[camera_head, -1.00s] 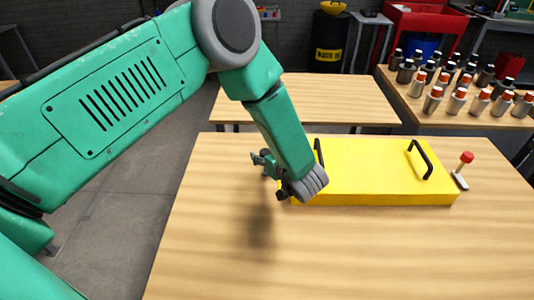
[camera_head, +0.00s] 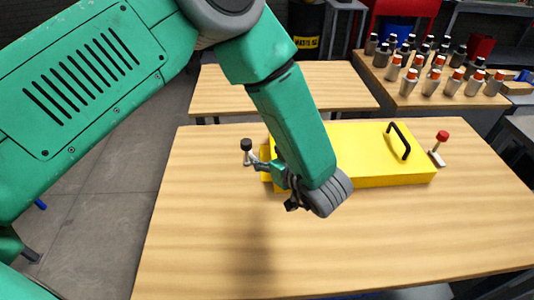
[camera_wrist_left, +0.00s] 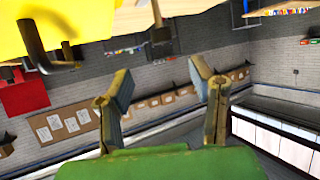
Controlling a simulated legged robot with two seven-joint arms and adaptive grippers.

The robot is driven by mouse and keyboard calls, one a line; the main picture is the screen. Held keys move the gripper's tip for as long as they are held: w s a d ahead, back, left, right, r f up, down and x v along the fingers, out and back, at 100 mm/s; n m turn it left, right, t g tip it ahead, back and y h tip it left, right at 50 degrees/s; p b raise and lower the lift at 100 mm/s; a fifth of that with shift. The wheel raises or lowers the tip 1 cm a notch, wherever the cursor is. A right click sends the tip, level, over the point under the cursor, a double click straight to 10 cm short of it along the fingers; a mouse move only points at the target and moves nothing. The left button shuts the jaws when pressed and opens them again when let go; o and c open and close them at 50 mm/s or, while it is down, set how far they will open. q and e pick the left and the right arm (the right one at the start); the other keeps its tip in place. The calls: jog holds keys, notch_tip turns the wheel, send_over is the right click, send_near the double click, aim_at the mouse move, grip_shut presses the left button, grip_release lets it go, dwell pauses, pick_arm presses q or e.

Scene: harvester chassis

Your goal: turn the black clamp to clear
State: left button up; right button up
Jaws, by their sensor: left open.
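The black clamp (camera_head: 247,146), a black knob on a light stem, stands upright on the table just left of the yellow case (camera_head: 375,150). My left gripper (camera_head: 272,172) is in front of the case's left end, close to the clamp on its right; whether they touch I cannot tell. In the left wrist view the two fingers of my left gripper (camera_wrist_left: 160,75) are apart with nothing between them. There the picture is upside down, and the black clamp (camera_wrist_left: 160,38) shows beyond the fingertips. My forearm hides part of the case. My right gripper is not in view.
A red-knobbed clamp (camera_head: 442,136) stands at the case's right end. A black handle (camera_head: 400,140) rises from the lid. The wooden table (camera_head: 350,235) is clear in front. A back table (camera_head: 345,85) is bare; another holds several bottles (camera_head: 430,80).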

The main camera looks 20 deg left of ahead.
pick_arm(q)
jog(key=w+a+r+m+t+h+p, duration=0.1)
jog(key=w+a+r+m+t+h, duration=0.35)
jog(key=w+a, duration=0.45)
jog(key=m+g+h+p, duration=0.2)
jog(key=m+h+p, duration=0.1)
jog(key=m+h, duration=1.05)
send_near(243, 142)
jog(key=shift+t+h, duration=0.3)
jog(key=shift+t, duration=0.05)
jog(key=x, duration=1.1)
jog(key=shift+s+f, duration=0.1)
jog(key=shift+f, duration=0.35)
jog(key=shift+n, duration=0.3)
grip_shut()
